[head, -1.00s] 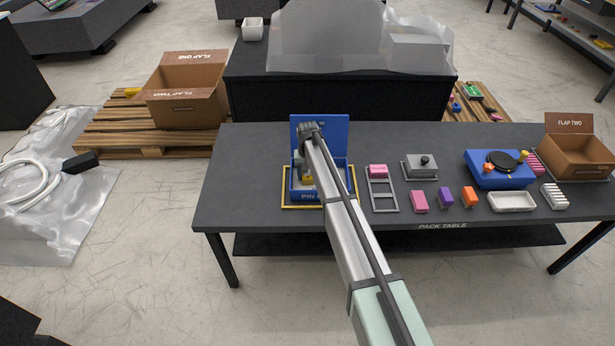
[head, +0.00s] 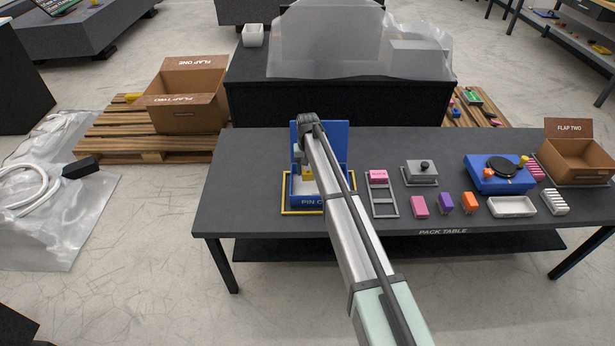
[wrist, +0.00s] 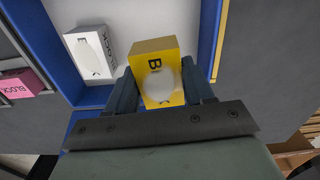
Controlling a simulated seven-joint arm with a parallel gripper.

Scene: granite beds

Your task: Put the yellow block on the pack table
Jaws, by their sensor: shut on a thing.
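The yellow block (wrist: 153,75) is between the two fingers of my gripper (wrist: 160,95) in the wrist view, and the gripper is shut on it. In the head view the yellow block (head: 307,172) shows at the blue open-lidded box (head: 310,201), partly hidden by my arm. A white block (wrist: 91,53) lies on the box's pale floor, left of the yellow block in the wrist view. The dark pack table (head: 260,160) carries the box near its left end. The exact height of the yellow block above the box floor is hard to tell.
Right of the box are a grey rack with a pink block (head: 378,176), a grey lidded tray (head: 420,173), small pink, purple and orange blocks, a white tray (head: 511,206), a blue turntable device (head: 499,175) and a cardboard box (head: 577,157). Bare tabletop lies left of the blue box.

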